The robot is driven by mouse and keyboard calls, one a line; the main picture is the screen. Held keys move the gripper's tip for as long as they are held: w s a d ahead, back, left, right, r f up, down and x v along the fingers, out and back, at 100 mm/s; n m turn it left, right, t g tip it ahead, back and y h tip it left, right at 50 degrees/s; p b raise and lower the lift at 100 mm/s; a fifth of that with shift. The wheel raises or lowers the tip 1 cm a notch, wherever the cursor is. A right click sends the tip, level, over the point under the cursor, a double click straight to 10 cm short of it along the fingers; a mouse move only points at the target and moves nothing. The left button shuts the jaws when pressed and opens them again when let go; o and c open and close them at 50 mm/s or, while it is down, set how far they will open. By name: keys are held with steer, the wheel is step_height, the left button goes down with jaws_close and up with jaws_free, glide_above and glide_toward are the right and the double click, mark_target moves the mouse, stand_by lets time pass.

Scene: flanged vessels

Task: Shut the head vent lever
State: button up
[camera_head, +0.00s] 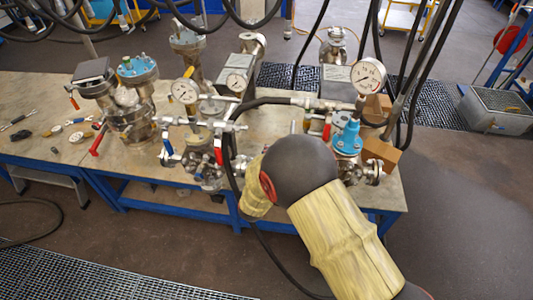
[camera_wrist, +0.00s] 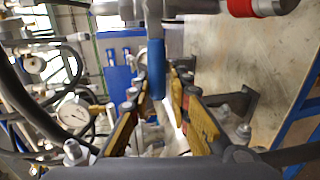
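A lever with a blue sleeve (camera_wrist: 156,68) hangs from a metal pipe fitting and shows at the top middle of the wrist view. My gripper (camera_wrist: 159,82) is open, its yellow-padded fingers on either side of the blue sleeve, with gaps visible. I cannot tell which lever is the head vent lever. In the head view, a blue lever (camera_head: 168,147) and a red lever (camera_head: 218,152) hang at the valve piping in the middle of the bench. My arm ends beside this piping there, and my fingertips are hard to make out.
A red sleeve (camera_wrist: 248,7) lies near the top right of the wrist view. The bench (camera_head: 40,95) carries a flanged vessel (camera_head: 130,110) at left, gauges (camera_head: 185,91) and a blue valve body (camera_head: 348,138) at right. Black hoses hang close around my arm.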

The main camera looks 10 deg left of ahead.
steer(key=shift+o, duration=1.4)
steer(key=s+r, duration=0.2)
steer(key=s, duration=0.9)
steer(key=shift+s+a+r, duration=0.2)
steer(key=shift+s, duration=0.2)
